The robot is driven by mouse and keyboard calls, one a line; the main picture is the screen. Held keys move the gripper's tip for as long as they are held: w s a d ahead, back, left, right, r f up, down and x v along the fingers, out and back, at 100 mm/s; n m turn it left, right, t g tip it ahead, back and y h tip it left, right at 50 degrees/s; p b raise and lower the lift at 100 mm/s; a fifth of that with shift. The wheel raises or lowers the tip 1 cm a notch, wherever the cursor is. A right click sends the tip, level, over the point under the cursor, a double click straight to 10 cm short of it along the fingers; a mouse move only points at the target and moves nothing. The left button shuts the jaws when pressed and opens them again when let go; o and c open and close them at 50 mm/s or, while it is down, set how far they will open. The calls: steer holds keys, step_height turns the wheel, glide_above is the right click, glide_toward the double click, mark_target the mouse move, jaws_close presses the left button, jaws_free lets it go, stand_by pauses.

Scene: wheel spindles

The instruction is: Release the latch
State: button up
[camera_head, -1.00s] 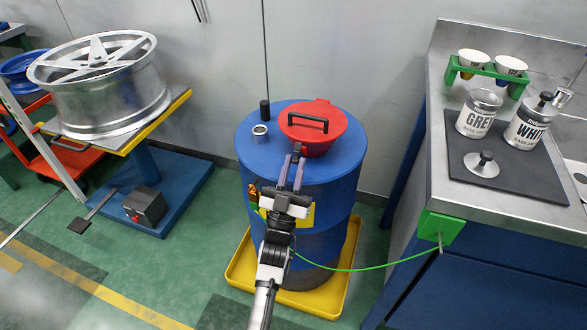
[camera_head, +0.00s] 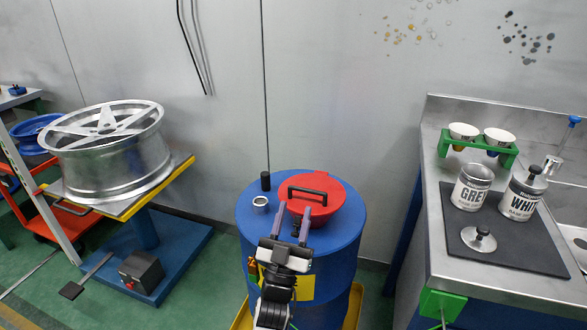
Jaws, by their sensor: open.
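A blue drum (camera_head: 345,243) stands upright with a red round lid (camera_head: 332,215) on its top. The lid has a black bar handle (camera_head: 307,193). A small dark piece (camera_head: 296,229), which may be the latch, shows at the lid's front edge, in line with the gap between my fingers. My gripper (camera_head: 294,210) is open, with its two grey-purple fingers reaching over the drum's front rim toward the lid. I cannot tell whether the fingers touch anything. The gripper body hides part of the drum's front.
A wheel rim (camera_head: 108,165) rests on a stand at left. A steel counter (camera_head: 437,265) with paint cans stands at right. A yellow tray (camera_head: 354,306) lies under the drum.

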step_height(320, 180, up, 12)
steer(key=p, duration=0.5)
steer(key=shift+r, duration=0.15)
steer(key=shift+c, duration=0.5)
